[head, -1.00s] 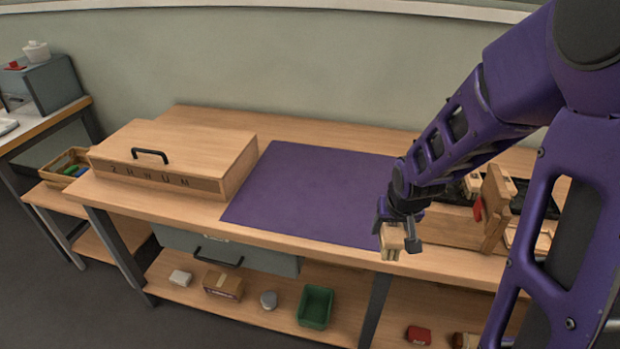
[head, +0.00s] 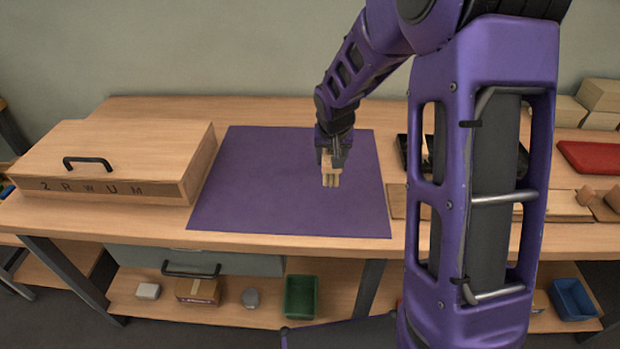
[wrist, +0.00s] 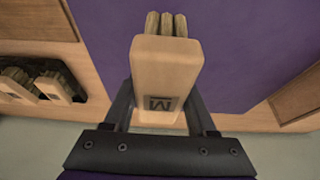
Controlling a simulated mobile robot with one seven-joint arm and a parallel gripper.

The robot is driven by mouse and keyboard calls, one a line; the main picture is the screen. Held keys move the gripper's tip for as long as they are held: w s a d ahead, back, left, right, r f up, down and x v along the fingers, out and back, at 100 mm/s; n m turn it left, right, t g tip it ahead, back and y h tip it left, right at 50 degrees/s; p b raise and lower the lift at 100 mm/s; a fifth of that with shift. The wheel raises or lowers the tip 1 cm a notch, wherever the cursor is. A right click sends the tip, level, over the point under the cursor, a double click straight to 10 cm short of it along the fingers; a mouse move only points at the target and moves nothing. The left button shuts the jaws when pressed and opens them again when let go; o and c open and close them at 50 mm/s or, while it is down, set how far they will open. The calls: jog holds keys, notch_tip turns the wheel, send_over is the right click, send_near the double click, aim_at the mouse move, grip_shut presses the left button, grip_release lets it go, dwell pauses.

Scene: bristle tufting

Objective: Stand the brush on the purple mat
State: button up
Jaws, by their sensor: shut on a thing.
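My gripper (head: 333,150) is shut on the brush (head: 330,171), a pale wooden block with several short tan bristle tufts. In the head view the brush hangs with its tufts down over the right part of the purple mat (head: 260,190). In the wrist view the brush (wrist: 166,80) sits between the fingers, with a dark "M" mark on its face and its tufts pointing away from the gripper. The mat (wrist: 235,45) lies behind it. Whether the tufts touch the mat I cannot tell.
A wooden case (head: 110,160) with a black handle stands left of the mat. A black tray (head: 405,150) is partly hidden behind my arm on the right. A red block (head: 590,157) lies farther right. The mat's left and front parts are clear.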

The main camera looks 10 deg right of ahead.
aim_at(330, 189)
notch_tip(330, 189, down, 8)
jog(key=shift+f+b, duration=0.1)
jog(key=shift+b, duration=0.7)
jog(key=o, duration=1.3)
jog(key=shift+f, duration=0.1)
jog(key=shift+s+r, duration=0.15)
jog(key=shift+r, duration=0.4)
jog(key=p+v, duration=0.2)
jog(key=v, duration=0.9)
jog(key=shift+s+a+r, duration=0.1)
jog(key=shift+s, duration=0.05)
